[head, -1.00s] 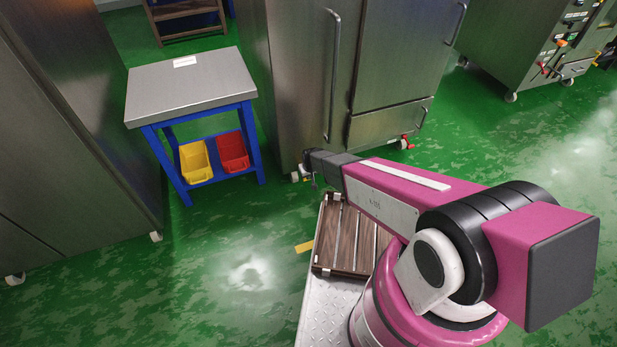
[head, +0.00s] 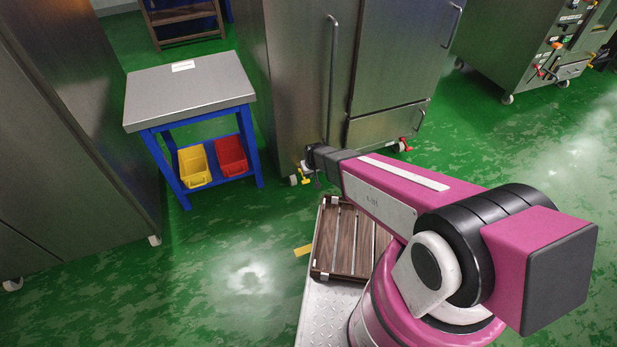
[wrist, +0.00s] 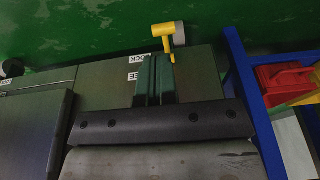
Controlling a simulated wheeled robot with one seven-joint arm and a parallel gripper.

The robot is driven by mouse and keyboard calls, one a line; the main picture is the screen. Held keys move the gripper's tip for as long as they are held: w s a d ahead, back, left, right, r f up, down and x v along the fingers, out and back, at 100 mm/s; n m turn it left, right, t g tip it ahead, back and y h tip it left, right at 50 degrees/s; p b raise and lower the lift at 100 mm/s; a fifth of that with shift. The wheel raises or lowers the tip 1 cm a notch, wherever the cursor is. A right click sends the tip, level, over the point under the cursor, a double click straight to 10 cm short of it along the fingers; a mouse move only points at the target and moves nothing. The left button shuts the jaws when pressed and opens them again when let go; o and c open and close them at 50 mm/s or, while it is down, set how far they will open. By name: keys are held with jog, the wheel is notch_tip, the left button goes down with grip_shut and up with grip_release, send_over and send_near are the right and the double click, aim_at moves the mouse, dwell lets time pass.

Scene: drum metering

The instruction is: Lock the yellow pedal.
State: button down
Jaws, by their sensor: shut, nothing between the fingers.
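The yellow pedal (head: 306,178) sits at the caster under the near-left corner of the steel cabinet (head: 300,100), low by the green floor. In the wrist view the yellow pedal (wrist: 164,40) shows just beyond the fingertips, beside a grey wheel. My gripper (wrist: 154,62) is shut and empty, its two fingers side by side and pointing toward the pedal. A small gap seems to show between tips and pedal; contact is not clear. In the head view the end of my arm is beside the pedal, and the fingers are mostly hidden.
White labels (wrist: 138,75), one reading LOCK, show near the fingers. A blue-legged table (head: 190,90) with yellow (head: 194,165) and red bins (head: 231,155) stands left of the cabinet. A red pedal (head: 405,144) is at another caster. Open green floor lies in front.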

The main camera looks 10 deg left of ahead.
jog(key=r, duration=0.1)
jog(key=s+r, duration=0.1)
jog(key=d+r, duration=0.1)
jog(key=shift+s+r, duration=0.35)
jog(key=shift+d, duration=0.1)
jog(key=s+d+r+m+g, duration=0.1)
jog(key=s+d+r+m, duration=0.1)
jog(key=d+r, duration=1)
jog(key=s+d+r+m+g+h, duration=0.1)
jog(key=s+d+r+m, duration=0.2)
jog(key=d+r, duration=1)
jog(key=d+m, duration=0.1)
jog(key=d, duration=0.5)
jog(key=shift+d, duration=0.15)
